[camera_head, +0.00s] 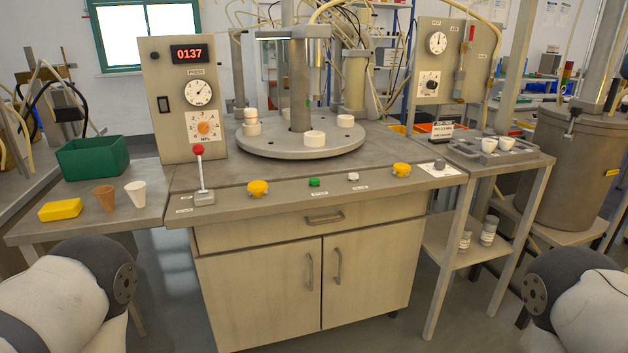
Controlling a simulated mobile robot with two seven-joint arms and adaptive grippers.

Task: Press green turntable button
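The green button (315,182) sits on the front ledge of the grey workbench (270,210), a little right of the yellow mushroom button on the left (258,188). A small white button (352,177) is to its right, and another yellow mushroom button (401,169) is further right. The round grey turntable (290,148) stands behind the buttons, with several white cylinders (314,138) on it. My left and right arms show only as rounded links at the lower left and lower right corners. Neither gripper is in view, and nothing covers the green button.
A red-knobbed lever (199,152) stands on the ledge's left. A left side table holds a green bin (93,158), a yellow block (60,210), a brown cup (105,197) and a white cup (136,194). A right side table carries a cup tray (470,150). The ledge around the green button is clear.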

